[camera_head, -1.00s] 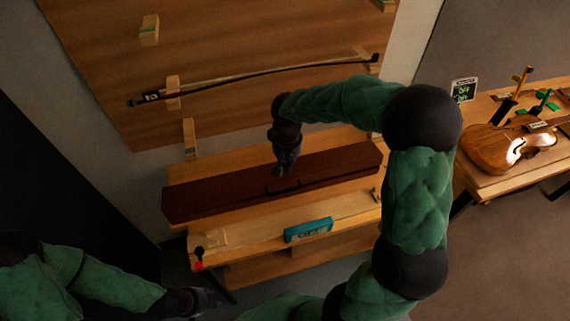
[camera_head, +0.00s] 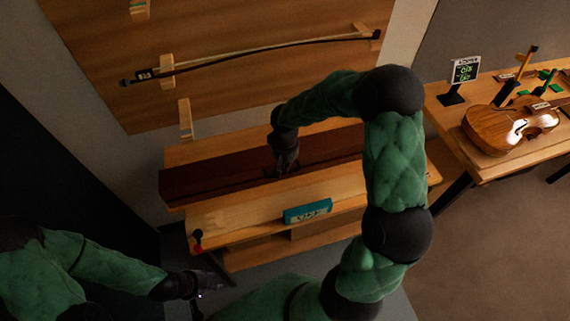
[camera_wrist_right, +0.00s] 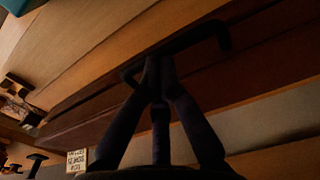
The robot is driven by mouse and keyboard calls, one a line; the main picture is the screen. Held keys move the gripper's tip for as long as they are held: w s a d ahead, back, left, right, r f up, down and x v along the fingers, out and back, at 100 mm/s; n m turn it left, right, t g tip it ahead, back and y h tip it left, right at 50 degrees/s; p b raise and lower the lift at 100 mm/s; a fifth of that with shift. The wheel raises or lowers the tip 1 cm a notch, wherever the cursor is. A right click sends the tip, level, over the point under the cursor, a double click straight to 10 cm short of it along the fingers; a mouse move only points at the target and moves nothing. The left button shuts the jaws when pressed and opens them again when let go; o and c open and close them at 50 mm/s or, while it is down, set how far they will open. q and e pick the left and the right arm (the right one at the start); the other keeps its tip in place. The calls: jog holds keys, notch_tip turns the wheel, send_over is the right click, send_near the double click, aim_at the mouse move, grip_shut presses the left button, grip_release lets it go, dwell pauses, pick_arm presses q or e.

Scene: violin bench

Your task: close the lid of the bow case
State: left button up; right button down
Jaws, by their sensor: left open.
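The bow case (camera_head: 205,184) is a long dark brown box lying along the bench. Whether its lid is open or shut I cannot tell. A black bar handle (camera_wrist_right: 190,44) stands on its front side in the right wrist view. My right gripper (camera_head: 283,172) is down at the middle of the case. In the right wrist view its fingers (camera_wrist_right: 158,62) come together at the handle; whether the bar is between the tips is unclear. My left gripper (camera_head: 203,291) is open and empty at the lower left, away from the case.
A bow (camera_head: 250,57) hangs on pegs on the wooden wall board (camera_head: 90,60). A teal sign block (camera_head: 308,211) stands on the front of the bench (camera_head: 235,231). A violin (camera_head: 493,130) lies on another table at the right, by a small display sign (camera_head: 465,70).

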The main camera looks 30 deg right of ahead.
pick_arm(q)
notch_tip(320, 180, down, 3)
jog(key=b, duration=0.2)
jog(key=shift+r+b, duration=0.15)
jog(key=shift+b, duration=0.25)
pick_arm(e)
jog(key=s+f, duration=0.1)
jog(key=f, duration=0.1)
jog(key=shift+s+a+f, duration=0.2)
jog(key=shift+s+f, duration=0.15)
pick_arm(q)
jog(key=r+p, duration=0.1)
jog(key=s+r+p, duration=0.1)
jog(key=p, duration=0.1)
jog(key=r+p, duration=0.1)
jog(key=r, duration=0.1)
jog(key=shift+s+a+r, duration=0.1)
jog(key=shift+s+a, duration=0.05)
jog(key=shift+a, duration=0.1)
pick_arm(e)
notch_tip(320, 180, up, 14)
jog(key=s, duration=0.2)
jog(key=shift+a, duration=0.3)
